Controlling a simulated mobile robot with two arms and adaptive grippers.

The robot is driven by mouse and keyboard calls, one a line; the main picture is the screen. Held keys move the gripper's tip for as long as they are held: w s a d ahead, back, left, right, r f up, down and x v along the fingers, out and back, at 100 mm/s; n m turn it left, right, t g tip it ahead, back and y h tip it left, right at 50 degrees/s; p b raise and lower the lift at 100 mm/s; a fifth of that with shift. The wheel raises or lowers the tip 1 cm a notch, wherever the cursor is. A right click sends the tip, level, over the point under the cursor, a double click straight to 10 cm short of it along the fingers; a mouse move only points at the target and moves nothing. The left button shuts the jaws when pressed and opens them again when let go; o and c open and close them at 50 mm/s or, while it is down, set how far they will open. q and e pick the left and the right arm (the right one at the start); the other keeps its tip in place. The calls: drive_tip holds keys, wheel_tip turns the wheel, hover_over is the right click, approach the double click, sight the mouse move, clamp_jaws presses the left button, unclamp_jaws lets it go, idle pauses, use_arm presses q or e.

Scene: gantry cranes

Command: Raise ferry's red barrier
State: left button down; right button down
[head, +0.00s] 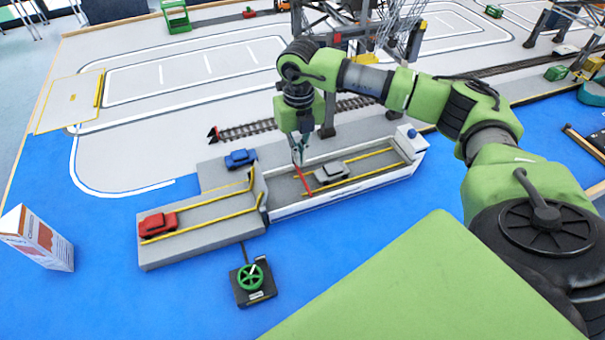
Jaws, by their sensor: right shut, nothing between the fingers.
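The ferry (378,183) is a long grey and white vessel with a blue-topped block at its right end, lying at the quay in the middle of the head view. Its red barrier (304,181) is a thin bar across the deck near the ferry's left end. I cannot tell whether it is level or slightly tilted. My right gripper (299,157) points down at the barrier's far end, shut and empty. Whether the fingertips touch the bar cannot be told. A silver car (331,171) stands on the deck just right of the barrier. My left gripper is out of view.
A grey ramp (196,243) with yellow rails carries a red car (158,224). A blue car (240,158) stands on the quay. A green handwheel on a black box (252,277) sits in front. Crane legs (328,110) stand behind my right gripper. A carton (37,240) stands left.

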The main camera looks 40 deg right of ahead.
drive_tip(key=shift+w+d+b, duration=0.2)
drive_tip(key=shift+w+b, duration=0.1)
drive_tip(key=shift+w, duration=0.55)
drive_tip(key=shift+w+d+b, duration=0.2)
drive_tip(key=shift+w+b, duration=0.05)
drive_tip(key=shift+w, duration=0.6)
drive_tip(key=shift+w+d+f+b, duration=0.25)
drive_tip(key=shift+w+f+b, duration=0.5)
drive_tip(key=shift+w, duration=0.25)
drive_tip(key=shift+w+d+f+b, duration=0.25)
drive_tip(key=shift+w+f+b, duration=0.5)
drive_tip(key=shift+w, duration=0.2)
drive_tip(key=shift+r, duration=0.15)
wheel_tip(320, 180, up, 10)
drive_tip(key=w+p, duration=0.2)
drive_tip(key=p, duration=0.4)
drive_tip(key=shift+w+d, duration=0.35)
drive_tip(key=shift+w, duration=0.05)
